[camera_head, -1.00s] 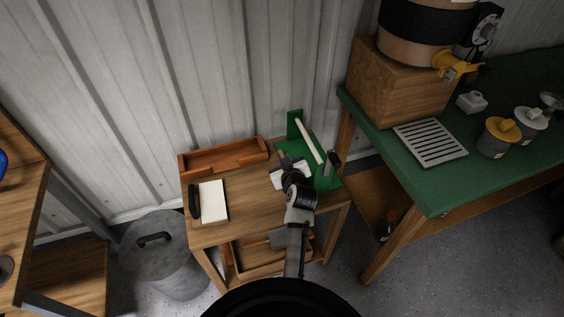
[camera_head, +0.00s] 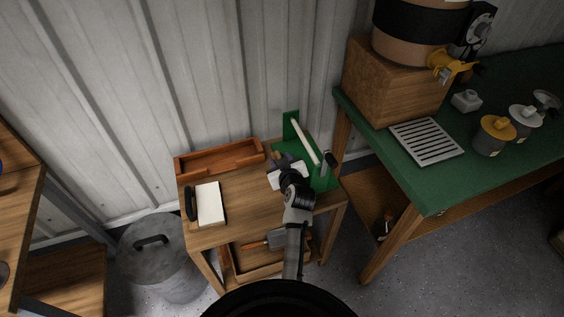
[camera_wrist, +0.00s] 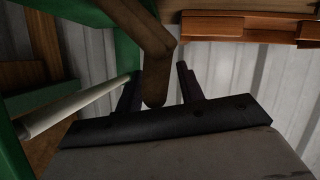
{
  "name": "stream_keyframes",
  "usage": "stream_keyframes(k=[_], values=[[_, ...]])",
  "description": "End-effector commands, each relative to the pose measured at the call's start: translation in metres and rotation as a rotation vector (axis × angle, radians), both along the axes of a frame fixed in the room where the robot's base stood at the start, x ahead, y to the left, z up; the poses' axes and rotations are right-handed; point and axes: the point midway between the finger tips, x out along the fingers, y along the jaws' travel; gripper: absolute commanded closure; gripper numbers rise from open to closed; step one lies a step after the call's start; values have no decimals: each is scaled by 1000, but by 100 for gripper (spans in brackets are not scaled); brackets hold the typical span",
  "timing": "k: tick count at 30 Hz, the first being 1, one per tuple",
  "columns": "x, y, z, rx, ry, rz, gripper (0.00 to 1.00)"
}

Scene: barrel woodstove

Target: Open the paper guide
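A green device (camera_head: 323,181) stands on the right part of the small wooden table. It has a green upright plate, a pale rod (camera_head: 304,140) slanting across it, and a dark-ended lever (camera_head: 328,161) at its right. I cannot tell for sure which part is the paper guide. In the wrist view the green frame (camera_wrist: 128,52) and the pale rod (camera_wrist: 75,107) are at the left. A brown wooden handle (camera_wrist: 152,65) reaches down between my gripper's fingers (camera_wrist: 160,85). The fingers are apart, with a gap at the right of the handle. My gripper (camera_head: 282,161) hides part of the device in the head view.
An orange-brown wooden tray (camera_head: 219,160) lies at the table's back left. A white pad (camera_head: 210,204) and a dark object (camera_head: 190,204) lie in front of it. A metal bin (camera_head: 162,262) stands at left, a green bench (camera_head: 440,190) at right.

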Motion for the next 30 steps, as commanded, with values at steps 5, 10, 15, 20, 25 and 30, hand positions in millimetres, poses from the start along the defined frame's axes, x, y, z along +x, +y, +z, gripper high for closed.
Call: stream_keyframes(k=[5, 10, 15, 20, 25, 30], values=[[-10, -3, 3, -1, 1, -1, 62], [-38, -9, 13, -2, -1, -1, 62], [-72, -16, 27, 0, -2, -2, 62], [-100, -22, 40, 0, -2, -2, 62], [-119, -26, 49, 0, 0, -1, 62], [-125, -28, 52, 0, 0, 0, 62]])
